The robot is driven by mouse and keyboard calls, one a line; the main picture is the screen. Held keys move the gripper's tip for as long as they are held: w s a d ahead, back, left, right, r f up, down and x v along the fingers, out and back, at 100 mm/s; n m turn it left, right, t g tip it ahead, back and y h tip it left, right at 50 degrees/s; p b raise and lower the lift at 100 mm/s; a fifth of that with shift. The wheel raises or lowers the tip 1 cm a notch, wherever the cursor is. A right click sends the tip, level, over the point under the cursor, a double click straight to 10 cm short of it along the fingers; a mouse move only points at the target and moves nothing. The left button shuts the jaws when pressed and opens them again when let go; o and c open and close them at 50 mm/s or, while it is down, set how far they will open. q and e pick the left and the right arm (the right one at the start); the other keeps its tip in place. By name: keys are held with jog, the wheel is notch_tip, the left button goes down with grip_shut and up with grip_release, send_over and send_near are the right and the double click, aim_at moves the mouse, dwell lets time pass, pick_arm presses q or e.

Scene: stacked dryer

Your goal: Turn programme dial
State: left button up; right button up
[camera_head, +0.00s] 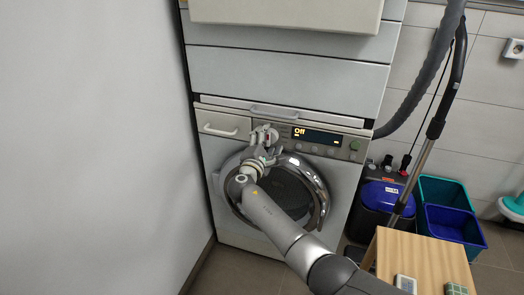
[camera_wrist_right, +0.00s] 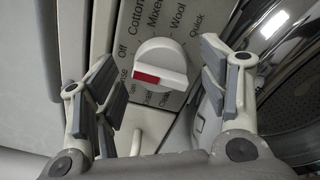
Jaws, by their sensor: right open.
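The programme dial (camera_wrist_right: 160,65) is a white round knob with a red mark, set on the washer's panel among printed words such as Off, Cotton, Wool and Quick. In the head view the dial sits at the upper left of the front panel, largely hidden by my gripper. My right gripper (camera_wrist_right: 158,88) is open, with one finger on each side of the dial and gaps showing between fingers and knob. It also shows in the head view (camera_head: 264,138). The display (camera_head: 316,135) reads "Off". My left gripper is not in view.
The round door (camera_head: 318,195) of the washer (camera_head: 345,180) is below the panel, behind my right arm. A drawer (camera_head: 222,124) with a handle is left of the dial. A wooden table (camera_head: 420,258), blue and teal bins (camera_head: 452,222) and a vacuum hose (camera_head: 432,70) stand at the right.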

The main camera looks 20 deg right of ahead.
jog(key=v, duration=1.1)
jog(key=shift+s+a, duration=0.15)
jog(key=shift+a, duration=0.05)
